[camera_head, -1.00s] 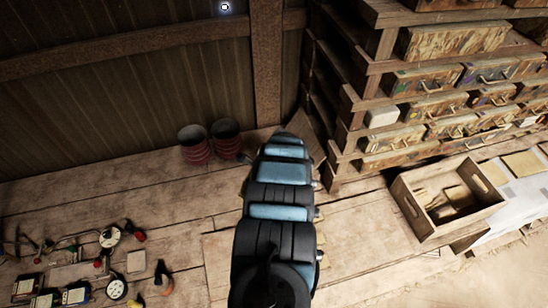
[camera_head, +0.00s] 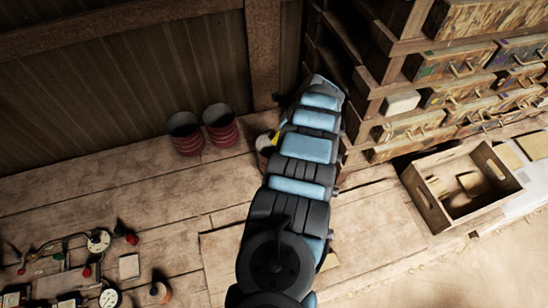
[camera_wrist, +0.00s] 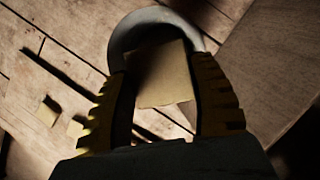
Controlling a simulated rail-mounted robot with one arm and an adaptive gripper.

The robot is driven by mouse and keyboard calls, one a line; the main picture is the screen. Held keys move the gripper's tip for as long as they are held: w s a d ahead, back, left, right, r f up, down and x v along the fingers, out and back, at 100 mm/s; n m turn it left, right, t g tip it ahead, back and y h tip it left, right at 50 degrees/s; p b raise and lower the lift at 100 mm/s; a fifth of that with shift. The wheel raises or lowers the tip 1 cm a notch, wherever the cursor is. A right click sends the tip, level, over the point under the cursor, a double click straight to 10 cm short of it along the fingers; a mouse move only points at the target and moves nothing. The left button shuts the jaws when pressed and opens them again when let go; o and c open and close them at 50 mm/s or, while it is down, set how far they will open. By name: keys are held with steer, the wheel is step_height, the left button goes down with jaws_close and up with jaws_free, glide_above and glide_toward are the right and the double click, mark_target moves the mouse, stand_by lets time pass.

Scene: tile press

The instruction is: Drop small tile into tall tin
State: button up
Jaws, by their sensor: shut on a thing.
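In the wrist view my gripper (camera_wrist: 163,95) is shut on a small square tan tile (camera_wrist: 165,88), held between its yellow-and-black fingers. A round tin with a pale rim (camera_wrist: 128,30) is just beyond the fingertips. The tile overlaps the tin's dark mouth in this view, and its near edge reaches past the rim. I cannot tell how high the tile is above the rim. In the head view the tin (camera_head: 264,151) shows partly behind my arm. A bit of yellow finger (camera_head: 276,138) shows at its top; the tile is hidden there.
Two red ribbed tins (camera_head: 185,135) (camera_head: 221,128) stand left of my arm by the wall. A shelf of drawers (camera_head: 440,92) and a wooden crate (camera_head: 417,198) are at the right. Gauges (camera_head: 98,241) lie at lower left. Small tan pieces (camera_wrist: 46,110) lie on the planks.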

steer(key=shift+f+b, duration=1.05)
steer(key=shift+f, duration=1)
steer(key=o, duration=1.2)
steer(key=shift+r, duration=0.2)
steer(key=shift+v, duration=5.85)
steer(key=shift+d, duration=0.1)
